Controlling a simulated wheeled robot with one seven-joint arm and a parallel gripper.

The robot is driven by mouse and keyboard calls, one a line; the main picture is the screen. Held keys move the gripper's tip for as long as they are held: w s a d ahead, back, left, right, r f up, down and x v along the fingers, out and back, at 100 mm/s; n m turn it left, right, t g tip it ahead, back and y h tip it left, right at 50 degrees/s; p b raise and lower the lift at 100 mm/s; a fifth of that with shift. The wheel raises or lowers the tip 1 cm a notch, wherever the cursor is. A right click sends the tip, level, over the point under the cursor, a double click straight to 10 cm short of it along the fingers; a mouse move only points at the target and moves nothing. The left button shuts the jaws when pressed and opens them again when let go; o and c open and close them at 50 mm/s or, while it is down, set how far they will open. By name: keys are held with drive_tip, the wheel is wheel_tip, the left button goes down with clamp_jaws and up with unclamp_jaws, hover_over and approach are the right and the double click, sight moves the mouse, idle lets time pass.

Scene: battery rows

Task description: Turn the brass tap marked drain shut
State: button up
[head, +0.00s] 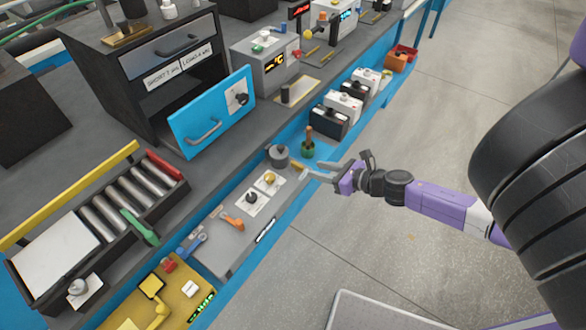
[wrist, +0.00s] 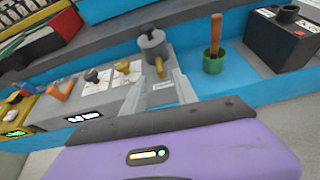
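A brass tap handle (wrist: 159,68) sticks out from a grey round pot (wrist: 152,44) on the grey bench panel. In the head view the pot (head: 279,156) stands at the panel's far end, with the brass piece (head: 302,171) beside it. My gripper (wrist: 158,84) is open, its two fingers apart and pointing at the brass handle, which shows between the fingertips. I cannot tell whether they touch it. In the head view my gripper (head: 312,173) reaches in from the right. A small white label lies near the fingers; its writing is not readable.
A brass knob (head: 270,179) and a black knob (head: 252,196) sit on white plates nearby. A green pot with a brown handle (head: 308,146) stands close beyond my gripper. Batteries (head: 329,121) line the blue shelf. Open floor lies to the right.

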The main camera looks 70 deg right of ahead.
sight(301, 166)
drive_tip(key=shift+n, duration=0.4)
drive_tip(key=p+x, duration=0.1)
drive_tip(key=x, duration=0.6)
drive_tip(key=shift+w+f, duration=0.1)
drive_tip(key=shift+w, duration=0.25)
clamp_jaws()
